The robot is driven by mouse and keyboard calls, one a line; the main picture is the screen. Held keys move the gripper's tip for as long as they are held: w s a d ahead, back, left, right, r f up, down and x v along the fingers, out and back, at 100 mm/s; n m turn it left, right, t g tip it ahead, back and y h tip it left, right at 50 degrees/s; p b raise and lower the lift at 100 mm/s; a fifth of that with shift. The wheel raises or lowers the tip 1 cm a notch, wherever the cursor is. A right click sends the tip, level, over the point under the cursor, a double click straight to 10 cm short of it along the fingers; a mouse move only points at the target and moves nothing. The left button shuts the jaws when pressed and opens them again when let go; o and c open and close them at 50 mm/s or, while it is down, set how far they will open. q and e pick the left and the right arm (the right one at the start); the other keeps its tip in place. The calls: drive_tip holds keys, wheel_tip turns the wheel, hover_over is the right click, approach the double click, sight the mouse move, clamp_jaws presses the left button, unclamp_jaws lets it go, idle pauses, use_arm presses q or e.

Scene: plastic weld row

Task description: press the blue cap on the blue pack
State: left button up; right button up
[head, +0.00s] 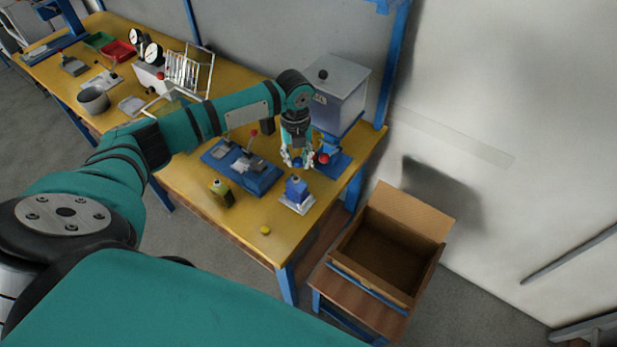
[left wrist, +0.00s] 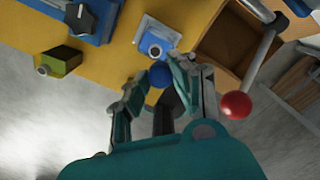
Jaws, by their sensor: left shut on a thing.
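My left gripper (head: 298,158) is shut on the small round blue cap (left wrist: 160,74), which sits between its fingertips in the left wrist view. The blue pack (head: 296,187) stands upright on a pale square plate (head: 297,206) near the table's right end. In the head view the gripper and cap are just behind the pack and apart from it. The pack also shows in the left wrist view (left wrist: 154,44), beyond the cap, with a light spout on top. My right gripper is in neither view.
A yellow-green pack (head: 221,193) stands to the left and a yellow cap (head: 265,230) lies near the front edge. A blue fixture (head: 240,168) and a press with a red knob (head: 323,158) flank the gripper. An open cardboard box (head: 388,246) is at right.

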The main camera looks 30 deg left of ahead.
sight(296, 178)
use_arm(q)
drive_tip(key=shift+a+f, duration=0.15)
drive_tip(key=shift+a, duration=0.25)
drive_tip(key=shift+a+f+b, duration=0.3)
drive_tip(key=shift+f+b, duration=0.6)
drive_tip(key=shift+b, duration=0.25)
drive_tip(key=shift+d+f+b, duration=0.25)
drive_tip(key=shift+f+b, duration=0.85)
drive_tip(key=shift+b, duration=0.15)
drive_tip(key=shift+f, duration=0.3)
drive_tip(key=shift+f+b, duration=0.3)
drive_tip(key=shift+f, duration=0.4)
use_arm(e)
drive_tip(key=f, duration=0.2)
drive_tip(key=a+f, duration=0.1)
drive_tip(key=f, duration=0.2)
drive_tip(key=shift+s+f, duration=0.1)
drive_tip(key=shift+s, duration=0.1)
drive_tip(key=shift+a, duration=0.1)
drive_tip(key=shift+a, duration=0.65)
